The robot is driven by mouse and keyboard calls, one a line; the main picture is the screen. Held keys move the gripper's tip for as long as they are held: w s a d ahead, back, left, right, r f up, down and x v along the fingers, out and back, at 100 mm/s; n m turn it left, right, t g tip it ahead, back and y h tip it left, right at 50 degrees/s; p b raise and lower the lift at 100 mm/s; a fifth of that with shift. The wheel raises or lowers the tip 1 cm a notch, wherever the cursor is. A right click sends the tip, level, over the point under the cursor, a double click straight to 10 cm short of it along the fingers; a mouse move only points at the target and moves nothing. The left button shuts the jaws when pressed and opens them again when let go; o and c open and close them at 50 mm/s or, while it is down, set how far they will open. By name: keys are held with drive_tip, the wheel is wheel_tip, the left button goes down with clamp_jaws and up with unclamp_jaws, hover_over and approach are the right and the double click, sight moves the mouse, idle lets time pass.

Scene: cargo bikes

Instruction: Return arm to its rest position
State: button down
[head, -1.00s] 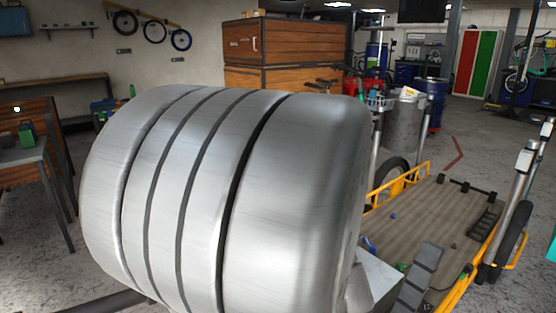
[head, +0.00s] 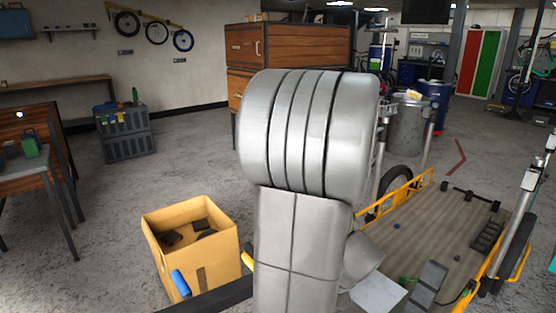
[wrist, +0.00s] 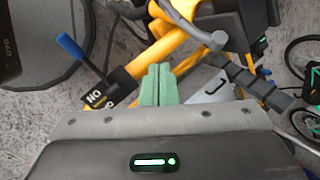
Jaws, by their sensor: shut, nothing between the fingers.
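My arm's silvery metal links (head: 305,150) rise through the middle of the head view, in front of the cargo bike. My gripper is hidden in the head view. In the wrist view my gripper (wrist: 157,72) shows as two green fingers pressed together, with nothing between them. Below them is my grey wrist housing with a green light. Past the fingertips is a yellow frame tube (wrist: 178,28), which looks apart from them, though the gap is hard to judge.
The cargo bike's wooden deck (head: 418,235) with yellow rails is at the right. A cardboard box (head: 212,264) with dark items stands at lower left. A grey crate (head: 128,137) and wooden drawers (head: 300,45) stand behind. A blue-handled lever (wrist: 72,48) is left of my fingers.

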drive_tip(key=w+d+r+n+g+h+p, duration=0.3)
drive_tip(key=w+d+r+n+g+p, duration=0.1)
drive_tip(key=w+r+n+g+p, duration=0.2)
drive_tip(key=shift+w+r+n, duration=0.8)
drive_tip(key=shift+w, duration=0.45)
